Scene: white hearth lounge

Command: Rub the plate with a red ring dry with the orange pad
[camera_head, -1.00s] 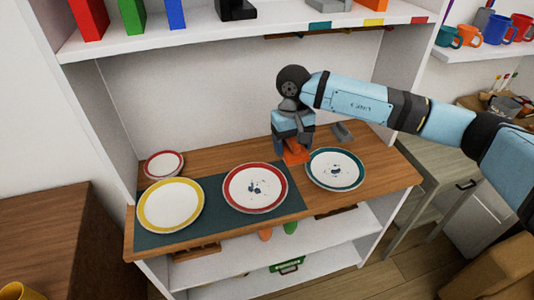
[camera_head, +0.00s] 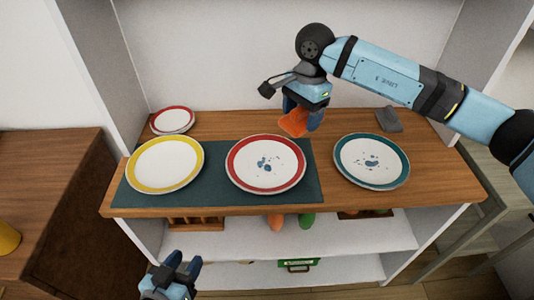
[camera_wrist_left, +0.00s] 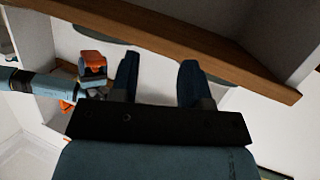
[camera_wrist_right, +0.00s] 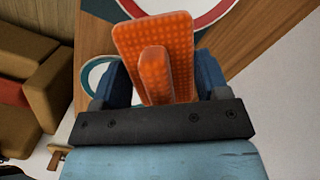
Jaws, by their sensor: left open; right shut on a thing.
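The plate with a red ring (camera_head: 266,179) lies on the dark mat in the head view, with blue-grey wet spots in its middle. My right gripper (camera_head: 303,117) is shut on the orange pad (camera_head: 293,124) and holds it above the wooden top, just behind and right of that plate. The pad (camera_wrist_right: 153,50) fills the space between the fingers in the right wrist view, and part of a red-ringed plate (camera_wrist_right: 190,20) shows behind it. My left gripper (camera_head: 180,262) is open and empty in front of the shelf, low in the head view. Its fingers (camera_wrist_left: 158,80) stand apart in the left wrist view.
A yellow-ringed plate (camera_head: 165,166) lies on the mat (camera_head: 216,185) at left. A spotted teal-ringed plate (camera_head: 371,182) lies on bare wood at right. A small red-ringed plate (camera_head: 172,120) is at back left. A grey object (camera_head: 389,119) stands at back right. Side panels bound the shelf.

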